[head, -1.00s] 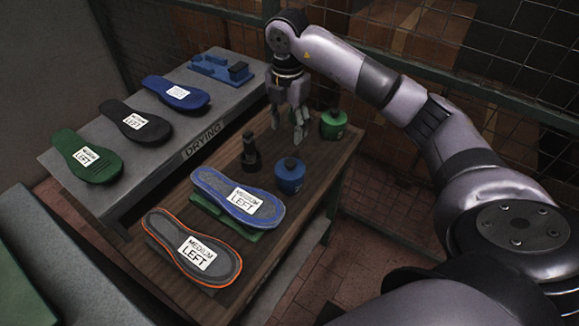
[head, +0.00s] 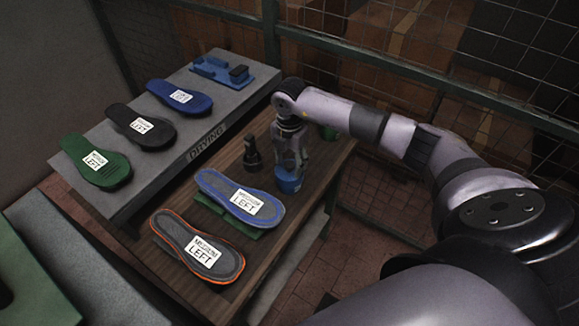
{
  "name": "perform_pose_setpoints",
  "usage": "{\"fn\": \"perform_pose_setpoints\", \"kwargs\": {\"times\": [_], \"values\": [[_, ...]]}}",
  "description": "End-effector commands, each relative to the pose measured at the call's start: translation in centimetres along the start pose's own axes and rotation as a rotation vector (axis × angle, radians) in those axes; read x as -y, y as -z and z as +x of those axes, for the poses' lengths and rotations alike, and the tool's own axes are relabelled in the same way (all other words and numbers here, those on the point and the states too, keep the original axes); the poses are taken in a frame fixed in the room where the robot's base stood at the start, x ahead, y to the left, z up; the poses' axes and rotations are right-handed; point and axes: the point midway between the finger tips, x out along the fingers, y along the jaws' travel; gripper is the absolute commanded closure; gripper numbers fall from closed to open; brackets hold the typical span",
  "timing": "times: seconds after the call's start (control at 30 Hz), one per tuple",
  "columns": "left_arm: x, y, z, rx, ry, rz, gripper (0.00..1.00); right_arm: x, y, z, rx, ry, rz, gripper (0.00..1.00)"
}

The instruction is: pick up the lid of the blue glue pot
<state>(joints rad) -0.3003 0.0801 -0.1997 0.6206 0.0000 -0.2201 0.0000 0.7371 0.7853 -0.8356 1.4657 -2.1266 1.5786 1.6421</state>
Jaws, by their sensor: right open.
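The blue glue pot (head: 289,186) stands on the wooden bench, right of the blue insole. My right gripper (head: 291,170) points down directly over it, its fingers open at the height of the pot's top. The fingers and wrist cover the lid, so I cannot tell whether they touch it or stand around it. My left gripper is out of view.
A dark bottle-shaped tool (head: 252,154) stands close left of the gripper. A green pot (head: 329,133) is mostly hidden behind my arm. The blue insole (head: 226,190) and an orange-edged insole (head: 180,232) lie nearer. The drying table (head: 190,130) holds more insoles.

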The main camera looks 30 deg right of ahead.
Motion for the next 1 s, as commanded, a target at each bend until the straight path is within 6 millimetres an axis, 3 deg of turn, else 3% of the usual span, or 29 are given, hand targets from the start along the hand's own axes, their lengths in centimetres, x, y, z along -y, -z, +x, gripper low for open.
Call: {"fn": "perform_pose_setpoints", "kwargs": {"times": [0.13,0.7,1.0], "values": [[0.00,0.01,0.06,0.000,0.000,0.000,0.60,-0.02,0.00,0.03,0.000,0.000,0.000,0.52],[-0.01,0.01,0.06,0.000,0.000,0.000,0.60,-0.03,0.00,-0.03,0.000,-0.001,0.000,0.90],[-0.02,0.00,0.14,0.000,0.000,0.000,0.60,-0.05,-0.02,-0.21,0.000,-0.001,0.000,0.91]]}}
